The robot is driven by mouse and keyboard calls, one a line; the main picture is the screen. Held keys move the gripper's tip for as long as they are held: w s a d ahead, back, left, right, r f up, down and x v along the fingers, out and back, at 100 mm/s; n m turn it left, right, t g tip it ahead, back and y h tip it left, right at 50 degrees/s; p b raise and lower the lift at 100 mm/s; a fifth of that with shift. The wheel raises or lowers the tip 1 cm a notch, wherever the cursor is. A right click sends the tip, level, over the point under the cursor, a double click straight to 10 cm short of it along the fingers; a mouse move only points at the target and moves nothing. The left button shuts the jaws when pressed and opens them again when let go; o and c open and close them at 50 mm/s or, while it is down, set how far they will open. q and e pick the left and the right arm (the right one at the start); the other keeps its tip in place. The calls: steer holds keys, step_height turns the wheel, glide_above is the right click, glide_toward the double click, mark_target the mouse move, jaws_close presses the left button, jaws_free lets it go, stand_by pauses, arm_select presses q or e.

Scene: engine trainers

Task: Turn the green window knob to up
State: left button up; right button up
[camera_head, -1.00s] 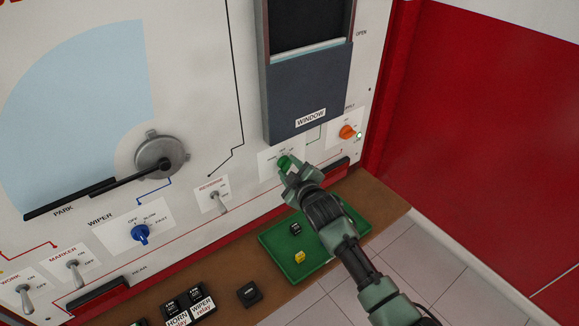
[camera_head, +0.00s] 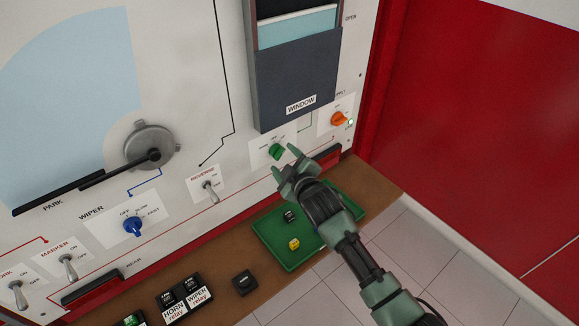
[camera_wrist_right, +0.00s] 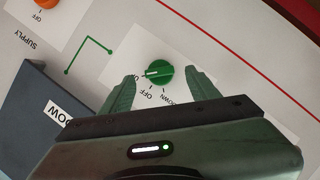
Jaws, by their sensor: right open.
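The green window knob (camera_head: 276,152) is on a white label plate below the grey-blue window panel (camera_head: 300,85). In the right wrist view the green knob (camera_wrist_right: 158,73) shows its white mark pointing left, toward the partly hidden "UP" lettering. My right gripper (camera_head: 285,165) is open, just below and right of the knob and apart from it. In the right wrist view its two fingers (camera_wrist_right: 160,92) stand spread on either side below the knob, holding nothing. A light blue pane (camera_head: 298,28) shows above the window panel. My left gripper is not in view.
The orange supply knob (camera_head: 338,119) is right of the green knob. The reverse switch (camera_head: 210,190) and blue wiper knob (camera_head: 133,226) are to the left. A green tray (camera_head: 270,250) with small black and yellow blocks lies on the brown ledge below.

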steer(key=shift+v, duration=2.55)
steer(key=s+d+f+m+g+h, duration=0.25)
steer(key=s+d+f, duration=0.25)
steer(key=s, duration=0.3)
steer(key=s+d+f+m+g+h, duration=0.1)
steer(key=s+d+f+m+g, duration=0.1)
steer(key=s+d+f+m, duration=0.35)
steer(key=s+d+m+g+h, duration=0.1)
steer(key=s+d+m+g, duration=0.2)
steer(key=s, duration=0.9)
steer(key=s+d+g, duration=0.3)
steer(key=s+d, duration=0.2)
steer(key=s, duration=0.6)
step_height(320, 180, down, 30)
steer(key=s+g+b, duration=0.1)
steer(key=s+b, duration=0.1)
steer(key=s, duration=0.1)
steer(key=s+d+f+g, duration=0.1)
steer(key=s+d+f, duration=0.1)
steer(key=s+f, duration=1.3)
steer(key=shift+s+d+b, duration=0.2)
steer(key=shift+s+b, duration=0.15)
steer(key=shift+s, duration=0.1)
